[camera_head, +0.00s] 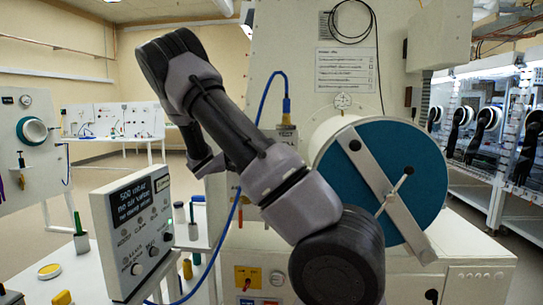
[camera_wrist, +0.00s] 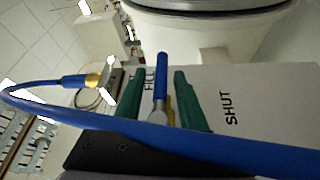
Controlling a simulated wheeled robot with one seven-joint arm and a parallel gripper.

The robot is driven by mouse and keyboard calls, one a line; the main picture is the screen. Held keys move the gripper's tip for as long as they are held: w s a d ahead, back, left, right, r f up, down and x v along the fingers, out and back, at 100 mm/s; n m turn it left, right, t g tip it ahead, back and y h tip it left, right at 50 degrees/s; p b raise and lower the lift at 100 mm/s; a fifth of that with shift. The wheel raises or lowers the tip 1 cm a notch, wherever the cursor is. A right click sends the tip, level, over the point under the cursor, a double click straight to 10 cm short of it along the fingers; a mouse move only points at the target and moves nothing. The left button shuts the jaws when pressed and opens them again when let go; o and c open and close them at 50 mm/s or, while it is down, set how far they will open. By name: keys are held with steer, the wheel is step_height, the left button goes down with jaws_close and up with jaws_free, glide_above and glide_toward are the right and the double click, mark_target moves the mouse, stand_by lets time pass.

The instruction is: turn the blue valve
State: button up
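The blue valve handle (camera_wrist: 161,75) stands in the middle of the wrist view, above a brass-coloured part. It is beside the word FILL on a light plate (camera_wrist: 262,100), with SHUT printed further right. My gripper (camera_wrist: 160,95) has two green fingers, apart, one on each side of the handle. A gap shows on both sides, so it does not look clamped. A blue hose (camera_wrist: 60,110) crosses in front and covers the lower fingers. In the head view my arm fills the middle; the valve handle and my fingertips cannot be made out there.
The blue hose (camera_head: 266,95) also hangs near my arm in the head view. A panel with a dark display (camera_head: 140,199) stands at left. A large round teal door (camera_head: 385,165) with a metal bar is at right. Open floor lies at far left.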

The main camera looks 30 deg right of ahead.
stand_by(0.3)
steer(key=v, duration=1)
steer(key=shift+a, duration=0.4)
